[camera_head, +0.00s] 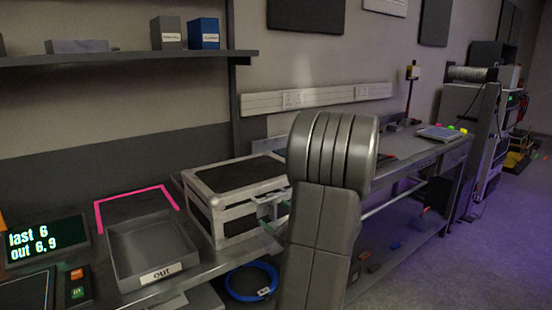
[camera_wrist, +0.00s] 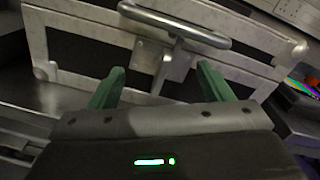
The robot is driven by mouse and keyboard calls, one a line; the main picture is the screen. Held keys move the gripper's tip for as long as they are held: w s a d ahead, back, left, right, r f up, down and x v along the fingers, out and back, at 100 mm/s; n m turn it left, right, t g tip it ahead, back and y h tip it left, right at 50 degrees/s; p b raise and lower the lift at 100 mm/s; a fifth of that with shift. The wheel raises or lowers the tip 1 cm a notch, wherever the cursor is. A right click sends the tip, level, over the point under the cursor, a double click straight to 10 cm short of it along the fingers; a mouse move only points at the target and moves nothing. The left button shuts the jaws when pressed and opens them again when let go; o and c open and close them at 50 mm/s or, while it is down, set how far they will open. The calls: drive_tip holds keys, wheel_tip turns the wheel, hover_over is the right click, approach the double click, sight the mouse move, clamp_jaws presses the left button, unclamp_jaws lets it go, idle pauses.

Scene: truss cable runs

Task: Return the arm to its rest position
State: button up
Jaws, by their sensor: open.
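My gripper (camera_wrist: 160,88) shows in the wrist view with two green fingers spread apart and nothing between them. It faces the front of a silver-edged black case (camera_wrist: 85,45), whose metal handle (camera_wrist: 175,25) lies just beyond the fingertips. In the head view the case (camera_head: 232,180) stands shut on the bench, left of my grey arm (camera_head: 325,190). A bit of green finger shows by the case's front. My arm hides part of the bench and the case's right side.
A grey tray (camera_head: 150,245) marked "out" sits left of the case, with a pink outline behind it. A display (camera_head: 42,240) reads "last 6, out 6,9". A blue cable coil (camera_head: 250,282) lies below. Floor (camera_head: 450,270) at right is open.

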drive_tip(key=n+b, duration=0.3)
drive_tip(key=b, duration=0.2)
drive_tip(key=shift+f, duration=0.2)
drive_tip(key=shift+r+n+b, duration=0.1)
drive_tip(key=shift+n+b, duration=0.25)
drive_tip(key=shift+n, duration=0.25)
drive_tip(key=shift+r, duration=0.1)
